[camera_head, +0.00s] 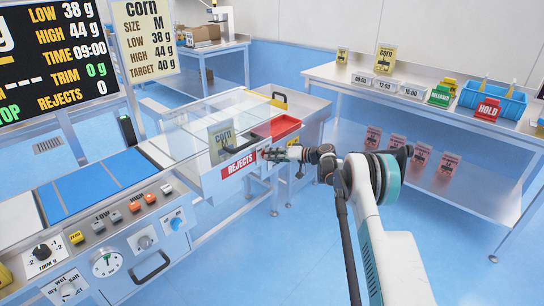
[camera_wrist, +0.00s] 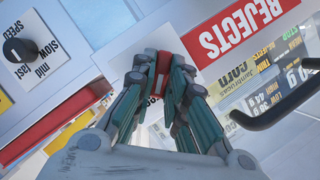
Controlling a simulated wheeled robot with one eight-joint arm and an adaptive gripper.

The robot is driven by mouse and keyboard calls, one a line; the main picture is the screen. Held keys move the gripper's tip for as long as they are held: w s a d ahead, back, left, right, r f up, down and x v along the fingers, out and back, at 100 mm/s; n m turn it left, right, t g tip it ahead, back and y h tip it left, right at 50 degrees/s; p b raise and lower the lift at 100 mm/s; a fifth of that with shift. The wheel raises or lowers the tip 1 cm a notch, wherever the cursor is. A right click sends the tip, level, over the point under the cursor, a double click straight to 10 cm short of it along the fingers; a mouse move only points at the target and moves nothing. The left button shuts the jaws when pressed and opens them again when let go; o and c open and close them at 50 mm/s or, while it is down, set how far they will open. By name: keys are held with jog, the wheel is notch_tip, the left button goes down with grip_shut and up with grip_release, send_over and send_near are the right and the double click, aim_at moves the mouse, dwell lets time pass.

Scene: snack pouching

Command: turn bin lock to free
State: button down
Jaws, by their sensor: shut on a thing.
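The rejects bin (camera_head: 212,181) has a white front, a red REJECTS label (camera_head: 239,165) and a black handle (camera_head: 241,142). The label (camera_wrist: 245,25) and handle (camera_wrist: 285,112) also show in the wrist view. My gripper (camera_head: 270,154) is at the bin front, just right of the label. In the wrist view my gripper (camera_wrist: 158,72) has its fingers closed around a small part with red on it, which I take to be the bin lock (camera_wrist: 161,68). The fingers hide most of the lock, so its turn position cannot be read.
A red tray (camera_head: 277,127) is behind my gripper. The control panel with knobs (camera_head: 106,262) is at left. A steel table (camera_head: 430,98) stands at right, with open blue floor before it.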

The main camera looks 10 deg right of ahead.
jog(key=c, duration=1.6)
grip_release()
jog(key=shift+d, duration=0.1)
jog(key=v, duration=1.2)
jog(key=shift+r, duration=0.15)
